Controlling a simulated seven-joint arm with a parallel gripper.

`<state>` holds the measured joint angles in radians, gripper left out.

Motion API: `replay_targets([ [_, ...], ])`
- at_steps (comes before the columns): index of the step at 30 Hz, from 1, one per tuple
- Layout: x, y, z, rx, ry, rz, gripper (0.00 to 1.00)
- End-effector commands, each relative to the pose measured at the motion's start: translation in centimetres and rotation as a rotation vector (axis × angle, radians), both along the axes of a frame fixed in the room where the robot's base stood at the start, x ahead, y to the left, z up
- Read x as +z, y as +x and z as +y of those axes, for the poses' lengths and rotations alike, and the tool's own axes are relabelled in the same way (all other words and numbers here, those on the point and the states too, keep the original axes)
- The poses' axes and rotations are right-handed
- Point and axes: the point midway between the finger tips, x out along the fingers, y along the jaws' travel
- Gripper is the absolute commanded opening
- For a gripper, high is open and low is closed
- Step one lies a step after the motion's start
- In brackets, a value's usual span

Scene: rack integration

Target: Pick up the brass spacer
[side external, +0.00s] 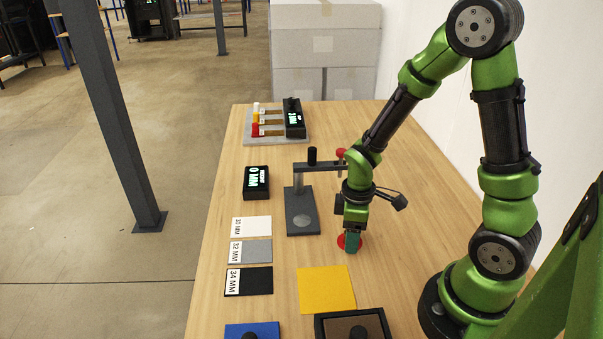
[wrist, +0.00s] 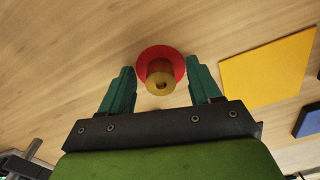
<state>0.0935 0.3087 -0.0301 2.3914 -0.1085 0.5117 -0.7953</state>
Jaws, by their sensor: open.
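The brass spacer (wrist: 160,79) is a short gold cylinder with a hole in its end. In the wrist view it stands on a round red base (wrist: 146,60). My gripper (wrist: 160,80) is open, with one green finger on each side of the spacer and a visible gap to each. In the side external view my gripper (side external: 353,243) is low over the table.
A gauge stand (side external: 301,212) with an arm is close to the left of my wrist. A black display (side external: 257,182) and white, grey and black labelled mats are further left. A yellow mat (side external: 327,290) lies in front. A rack (side external: 277,128) is at the back.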

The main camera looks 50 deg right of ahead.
Motion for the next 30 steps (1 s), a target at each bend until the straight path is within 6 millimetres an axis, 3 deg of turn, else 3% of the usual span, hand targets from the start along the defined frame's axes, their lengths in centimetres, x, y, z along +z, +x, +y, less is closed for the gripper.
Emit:
replay_targets([
  [5, 0.0, 0.0, 0.0, 0.000, 0.000, 0.000, 0.61],
  [15, 0.0, 0.0, 0.0, 0.000, 0.000, 0.000, 0.09],
  [17, 0.0, 0.0, 0.0, 0.000, 0.000, 0.000, 0.02],
  [25, 0.2, 0.0, 0.0, 0.000, -0.001, 0.000, 0.02],
  [30, 2.2, 0.1, 0.0, 0.000, -0.001, -0.006, 0.02],
])
